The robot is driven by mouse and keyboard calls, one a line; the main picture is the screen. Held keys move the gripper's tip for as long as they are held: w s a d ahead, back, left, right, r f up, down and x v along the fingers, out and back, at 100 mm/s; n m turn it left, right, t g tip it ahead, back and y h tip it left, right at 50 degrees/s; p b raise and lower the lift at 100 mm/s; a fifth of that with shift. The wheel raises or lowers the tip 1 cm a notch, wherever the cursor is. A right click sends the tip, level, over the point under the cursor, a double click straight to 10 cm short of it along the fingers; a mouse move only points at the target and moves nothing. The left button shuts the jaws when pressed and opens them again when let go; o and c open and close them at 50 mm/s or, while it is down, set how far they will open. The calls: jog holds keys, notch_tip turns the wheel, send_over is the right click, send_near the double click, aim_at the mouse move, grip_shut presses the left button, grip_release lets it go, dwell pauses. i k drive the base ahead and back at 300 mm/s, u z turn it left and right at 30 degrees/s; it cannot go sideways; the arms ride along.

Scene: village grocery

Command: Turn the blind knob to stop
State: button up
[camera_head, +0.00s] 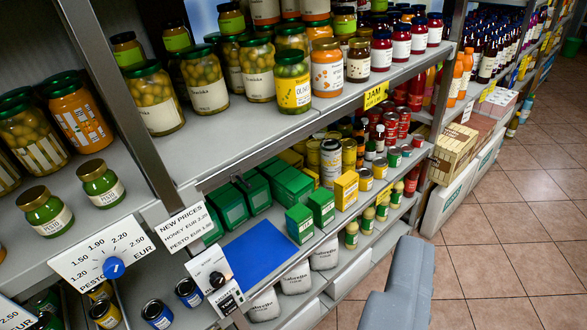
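A white control plate (209,268) with a small black knob (217,279) is fixed at the front edge of the shelf, low and left of centre. Its printing is too small to read, so I cannot tell the knob's setting or whether it is the blind knob. A blue round knob (113,268) sits on a white price dial card (90,250) marked PESTO, 1.20 to 2.50 EUR. A smooth grey part (402,280), probably of my gripper, reaches up from the bottom edge, right of and apart from both knobs. No separate fingertips show, and nothing is seen held.
A price sign (188,228) for honey and pesto hangs between the two knobs. A blue panel (256,250) lies behind the black knob, near green boxes (295,185). Glass jars crowd the upper shelf (230,130). The tiled floor (500,240) at right is clear.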

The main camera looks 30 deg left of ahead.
aim_at(218, 280)
jog(key=u, duration=1.1)
